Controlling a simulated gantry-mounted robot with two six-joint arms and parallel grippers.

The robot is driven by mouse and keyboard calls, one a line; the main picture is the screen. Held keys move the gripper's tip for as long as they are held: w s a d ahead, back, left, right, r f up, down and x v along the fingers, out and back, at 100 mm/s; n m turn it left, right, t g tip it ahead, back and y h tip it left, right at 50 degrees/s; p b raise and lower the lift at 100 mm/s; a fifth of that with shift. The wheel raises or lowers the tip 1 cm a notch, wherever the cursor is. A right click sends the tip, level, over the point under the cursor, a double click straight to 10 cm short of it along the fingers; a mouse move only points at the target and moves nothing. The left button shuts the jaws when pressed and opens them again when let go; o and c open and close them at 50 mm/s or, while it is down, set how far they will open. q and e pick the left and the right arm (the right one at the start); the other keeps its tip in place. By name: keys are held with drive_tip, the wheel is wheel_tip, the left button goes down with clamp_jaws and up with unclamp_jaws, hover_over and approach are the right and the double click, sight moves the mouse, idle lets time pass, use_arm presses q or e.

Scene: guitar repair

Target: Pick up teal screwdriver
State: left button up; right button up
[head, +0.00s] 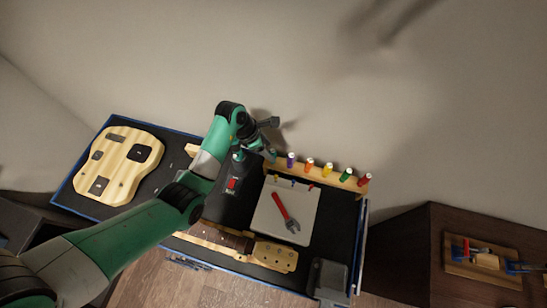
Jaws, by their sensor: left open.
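My left gripper (269,152) is at the left end of a wooden screwdriver rack (334,179), near the wall. It is open, but its fingers are small and dark here. A small teal piece (239,154) shows just under my left wrist; I cannot tell whether it is the teal screwdriver or part of my arm. No other teal handle shows clearly, and my wrist and gripper hide the rack's left end. My right gripper is not in view.
The rack holds upright purple (291,160), orange (309,164), yellow (327,169), green (346,174) and red (365,180) handles. A red wrench (286,212) lies on a pale mat (262,222). A guitar body (125,165) lies at left, a guitar neck (275,255) in front.

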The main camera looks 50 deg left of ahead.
use_arm(q)
drive_tip(key=shift+x, duration=0.8)
drive_tip(key=x, duration=0.1)
drive_tip(key=b+x, duration=0.1)
drive_tip(key=x, duration=0.3)
drive_tip(key=shift+w+r+b, duration=0.1)
drive_tip(key=shift+w+b, duration=0.2)
drive_tip(key=shift+b, duration=0.05)
clamp_jaws()
idle(0.4)
